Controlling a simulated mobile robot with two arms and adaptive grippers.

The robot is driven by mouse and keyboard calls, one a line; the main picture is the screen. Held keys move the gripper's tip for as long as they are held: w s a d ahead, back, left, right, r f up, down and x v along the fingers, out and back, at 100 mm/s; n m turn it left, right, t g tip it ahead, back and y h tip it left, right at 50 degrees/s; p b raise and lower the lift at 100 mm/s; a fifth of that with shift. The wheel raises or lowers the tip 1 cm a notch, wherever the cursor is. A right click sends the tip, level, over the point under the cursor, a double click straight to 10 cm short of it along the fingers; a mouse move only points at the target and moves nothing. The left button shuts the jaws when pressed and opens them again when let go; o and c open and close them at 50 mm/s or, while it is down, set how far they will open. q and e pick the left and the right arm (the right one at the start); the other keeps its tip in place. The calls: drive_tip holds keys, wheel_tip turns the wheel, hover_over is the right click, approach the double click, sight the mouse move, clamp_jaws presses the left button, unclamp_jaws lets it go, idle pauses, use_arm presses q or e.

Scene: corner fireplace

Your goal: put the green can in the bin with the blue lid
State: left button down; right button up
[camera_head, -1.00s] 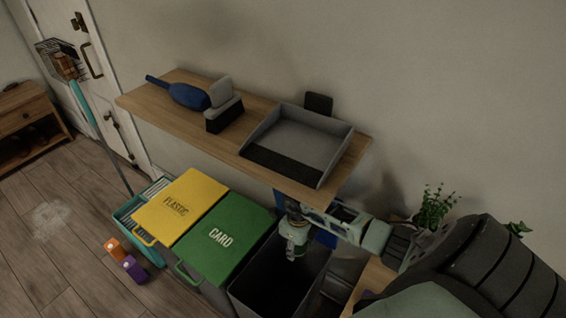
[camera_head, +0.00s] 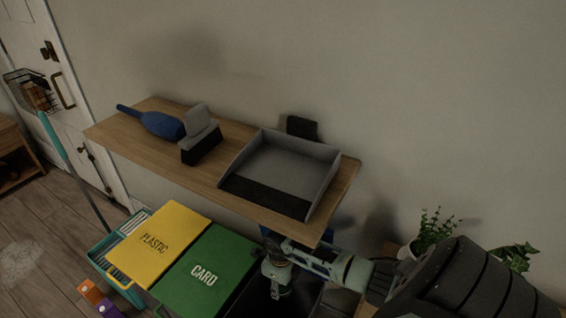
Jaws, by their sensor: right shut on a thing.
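My right gripper (camera_head: 276,280) hangs below the front edge of the shelf, its arm coming in from the right. It is shut on a small greenish thing, which I take to be the green can; gripper and can are hard to tell apart in the shade. The dark open bin (camera_head: 252,303) is below the gripper, to the right of the green-lidded bin. Its blue lid (camera_head: 347,229) stands raised at the back, mostly hidden by the shelf and my arm. My left gripper is out of view.
A wooden shelf (camera_head: 215,183) overhangs the bins, bearing a grey tray (camera_head: 270,185), a blue bottle-like thing (camera_head: 160,124) and a grey-black block (camera_head: 201,140). The yellow PLASTIC lid (camera_head: 165,235) and green CARD lid (camera_head: 208,265) are shut. A plant (camera_head: 432,232) stands at right.

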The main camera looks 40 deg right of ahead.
drive_tip(key=shift+f, duration=0.3)
drive_tip(key=o, duration=0.9)
drive_tip(key=shift+c, duration=0.2)
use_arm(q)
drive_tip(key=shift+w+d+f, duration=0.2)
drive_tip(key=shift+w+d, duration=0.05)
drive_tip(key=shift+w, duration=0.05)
use_arm(e)
drive_tip(key=shift+r, duration=0.1)
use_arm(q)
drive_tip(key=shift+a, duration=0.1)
use_arm(e)
wheel_tip(320, 180, up, 7)
drive_tip(key=shift+r, duration=0.2)
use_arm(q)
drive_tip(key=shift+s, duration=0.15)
use_arm(e)
drive_tip(key=shift+s+a, duration=0.1)
drive_tip(key=shift+a, duration=0.05)
